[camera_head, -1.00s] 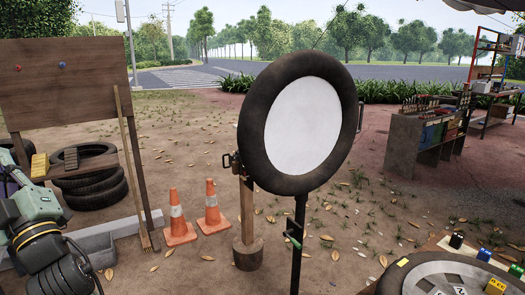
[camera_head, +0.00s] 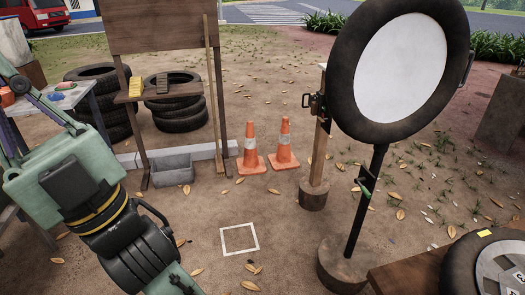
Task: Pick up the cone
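Two orange traffic cones with white bands stand upright on the dirt, side by side. The left cone (camera_head: 251,152) is slightly nearer and the right cone (camera_head: 284,146) is just beside and behind it. My green and black arm reaches down along the left side of the view, nearer to me than the cones. Its end runs out at the bottom edge, so my gripper's fingers are not in view. Neither cone is touched by anything of mine that shows.
A round mirror-like disc (camera_head: 402,68) in a tire stands on a post at right, near a short wooden post (camera_head: 313,196). A wooden board (camera_head: 160,25) with a broom and grey trough (camera_head: 173,170) stands behind left. A white square outline (camera_head: 239,239) marks clear ground.

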